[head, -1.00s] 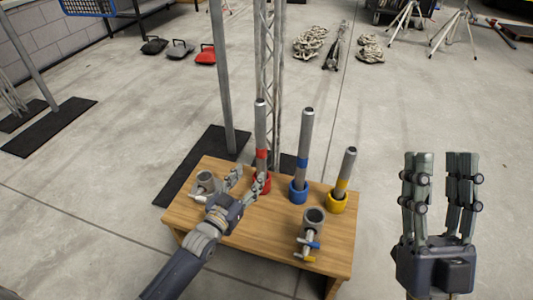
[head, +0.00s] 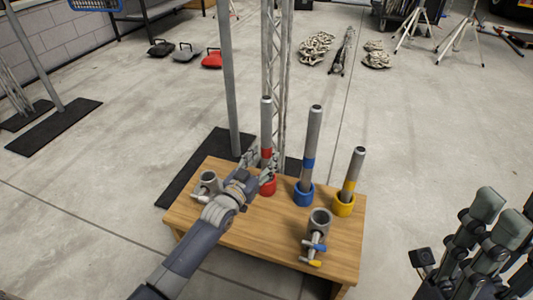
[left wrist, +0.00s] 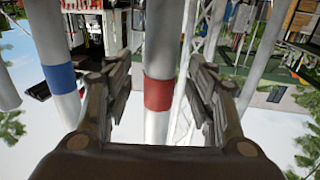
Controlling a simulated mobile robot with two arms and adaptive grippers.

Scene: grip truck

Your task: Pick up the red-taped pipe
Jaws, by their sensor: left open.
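The red-taped pipe (head: 266,122) stands upright in a red holder (head: 268,186) on a wooden table (head: 250,226). My left gripper (head: 259,162) is open at the height of the red tape. In the left wrist view the pipe with its red band (left wrist: 159,95) shows between the two open fingers of the left gripper (left wrist: 165,100), with gaps on both sides. My right gripper (head: 488,240) is at the lower right, away from the table and partly cut off by the frame edge; its fingers look spread and empty.
A blue-taped pipe (head: 312,140) in a blue holder and a yellow-taped pipe (head: 354,172) in a yellow holder stand to the right. Grey pipe fittings (head: 208,184) (head: 319,222) stand on the table. A metal post (head: 229,80) and a truss rise behind it.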

